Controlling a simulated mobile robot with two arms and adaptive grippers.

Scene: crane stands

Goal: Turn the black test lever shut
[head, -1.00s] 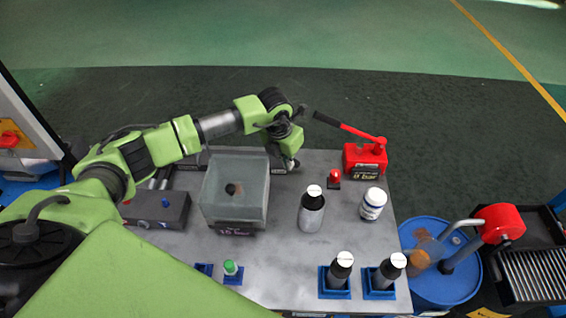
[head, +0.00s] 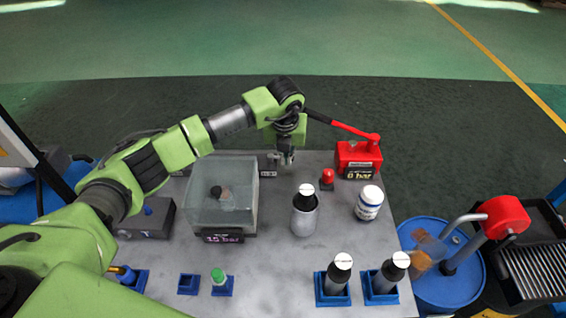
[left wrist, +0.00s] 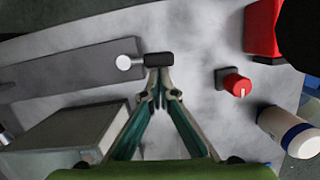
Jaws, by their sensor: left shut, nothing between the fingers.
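The black lever (left wrist: 159,59) shows in the left wrist view as a short black bar beside a round silver end (left wrist: 125,62), at the end of a long grey block (left wrist: 70,70). My left gripper (left wrist: 160,72) is shut and empty. Its fingertips are right at the lever's near edge; I cannot tell whether they touch it. In the head view my left gripper (head: 284,160) points down at the table's back edge, between the clear box and the red pump. The lever is too small and partly hidden there to read. My right gripper is not in view.
A clear box (head: 222,205) with a display reading 15 bar stands left. A red pump (head: 358,155) showing 0 bar, a red knob (head: 327,177), a dark-capped bottle (head: 305,213) and a white jar (head: 369,203) stand right. The table's (head: 265,275) front middle is bare.

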